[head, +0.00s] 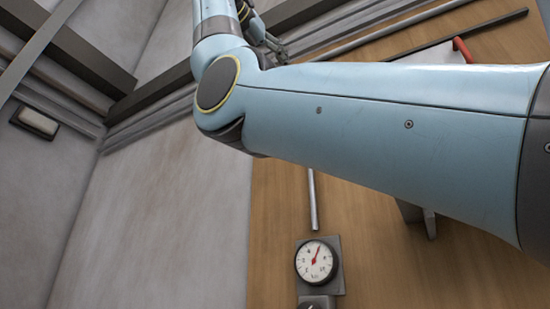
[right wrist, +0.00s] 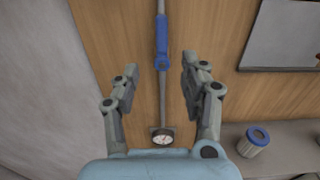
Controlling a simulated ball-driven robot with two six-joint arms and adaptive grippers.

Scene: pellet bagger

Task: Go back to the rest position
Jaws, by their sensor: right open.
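My right arm crosses the head view from the right edge, and its elbow is left of centre. My right gripper shows only in part at the top of the head view (head: 268,36), behind the forearm. In the right wrist view the right gripper (right wrist: 159,78) is open, its two fingers wide apart with nothing held between them. Beyond the gap is a blue sleeve (right wrist: 162,40) on a thin vertical rod; I cannot tell how far away it is. My left gripper is in neither view.
A round dial gauge (head: 316,262) with a red needle is on the wooden wall (head: 275,220). A red handle (head: 462,50) shows behind my arm. A blue-topped container (right wrist: 254,142) stands on a grey ledge (right wrist: 290,145). A lamp (head: 36,122) is at the left.

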